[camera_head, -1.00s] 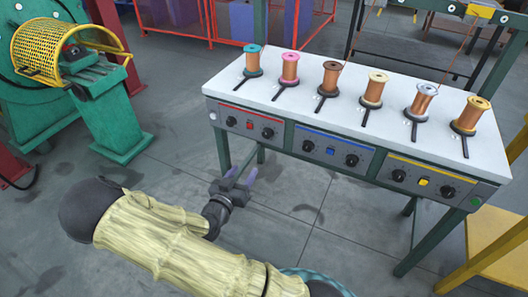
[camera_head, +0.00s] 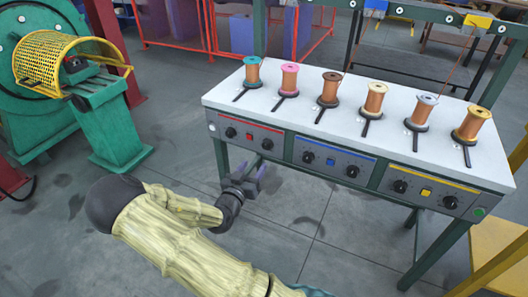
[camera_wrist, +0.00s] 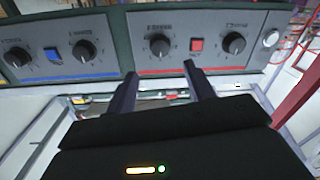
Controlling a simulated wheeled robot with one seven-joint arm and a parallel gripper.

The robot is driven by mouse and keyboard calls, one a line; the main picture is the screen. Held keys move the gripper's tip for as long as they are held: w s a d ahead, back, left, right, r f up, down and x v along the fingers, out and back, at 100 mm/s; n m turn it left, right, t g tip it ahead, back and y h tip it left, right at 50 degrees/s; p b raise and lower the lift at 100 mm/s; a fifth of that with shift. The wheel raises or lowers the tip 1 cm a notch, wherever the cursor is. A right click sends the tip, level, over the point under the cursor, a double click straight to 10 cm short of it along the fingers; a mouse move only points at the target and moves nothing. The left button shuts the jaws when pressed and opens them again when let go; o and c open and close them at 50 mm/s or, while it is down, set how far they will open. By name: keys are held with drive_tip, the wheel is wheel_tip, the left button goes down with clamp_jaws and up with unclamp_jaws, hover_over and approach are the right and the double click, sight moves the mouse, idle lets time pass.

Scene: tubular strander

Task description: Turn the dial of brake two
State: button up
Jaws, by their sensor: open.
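Black dials sit in a row on the front of the white-topped bench (camera_head: 300,118). The red-striped panel (camera_head: 249,134) at left carries a left dial (camera_head: 230,132), a red button and a right dial (camera_head: 267,144). The wrist view shows the panels upside down, with the same right dial (camera_wrist: 159,45) straight beyond my fingers. The labels are too small to read surely, so I cannot tell which dial is brake two. My gripper (camera_head: 259,181) is open and empty, below and in front of the red panel. Its fingers (camera_wrist: 159,72) stand apart, touching no dial.
The blue-striped panel (camera_head: 330,160) and yellow-striped panel (camera_head: 425,190) continue to the right. Several copper spools stand on the bench top. Green bench legs (camera_head: 433,255) stand below. A green machine with a yellow guard (camera_head: 45,65) is at left. The floor between is clear.

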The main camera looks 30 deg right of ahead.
sight(266, 147)
drive_tip(key=b+x, duration=0.1)
drive_tip(key=x, duration=0.9)
drive_tip(key=shift+a, duration=0.1)
drive_tip(key=shift+s, duration=0.1)
drive_tip(key=c, duration=1)
